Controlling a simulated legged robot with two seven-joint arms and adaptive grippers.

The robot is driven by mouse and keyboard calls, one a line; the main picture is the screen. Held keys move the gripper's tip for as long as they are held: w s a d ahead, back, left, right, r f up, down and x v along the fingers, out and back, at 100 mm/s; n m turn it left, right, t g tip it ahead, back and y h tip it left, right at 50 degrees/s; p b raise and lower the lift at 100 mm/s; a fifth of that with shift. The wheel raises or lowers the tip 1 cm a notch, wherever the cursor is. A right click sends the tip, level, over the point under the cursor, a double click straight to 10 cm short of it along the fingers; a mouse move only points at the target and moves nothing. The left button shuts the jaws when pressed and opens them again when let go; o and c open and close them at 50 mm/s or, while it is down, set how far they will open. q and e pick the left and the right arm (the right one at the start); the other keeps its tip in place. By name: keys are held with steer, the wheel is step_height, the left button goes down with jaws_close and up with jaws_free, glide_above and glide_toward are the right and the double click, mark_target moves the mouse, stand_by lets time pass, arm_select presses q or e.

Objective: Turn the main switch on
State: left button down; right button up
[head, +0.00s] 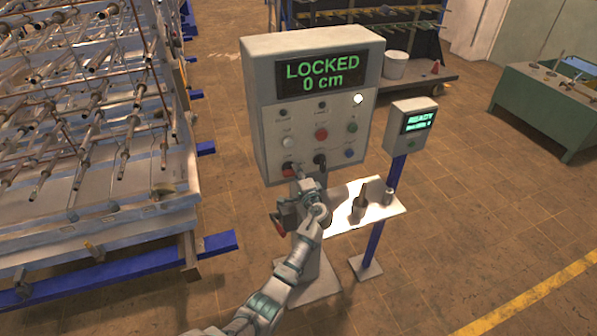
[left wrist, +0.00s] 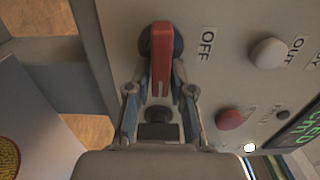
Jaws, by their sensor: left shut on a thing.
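The grey control box (head: 262,95) stands on a pedestal, its display (head: 322,76) reading "LOCKED 0 cm" in green. The main switch, a red handle (head: 289,169) on a dark round base, sits at the box's lower left. In the left wrist view the red handle (left wrist: 162,50) stands beside the label "OFF" (left wrist: 207,43). My left gripper (head: 300,174) is at the switch from below. In the left wrist view its fingers (left wrist: 163,82) close on both sides of the handle's near end. My right gripper is in neither view.
Several buttons, including a red one (head: 321,134), sit close above the switch. A small "READY" box (head: 411,117) on a blue post stands to the right, near a white shelf (head: 392,211) with metal parts. A rack of tubes (head: 90,110) fills the left.

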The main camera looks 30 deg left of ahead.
arm_select(q)
steer(key=shift+s+a+f, duration=0.15)
steer(key=shift+a+f, duration=0.1)
steer(key=shift+f, duration=0.1)
steer(key=c, duration=1.1)
jaws_free()
steer(key=shift+a, duration=0.25)
steer(key=shift+r, duration=0.1)
steer(key=v, duration=1.1)
steer(key=shift+s+d, duration=0.15)
steer(key=shift+d, duration=0.2)
steer(key=shift+a, duration=0.1)
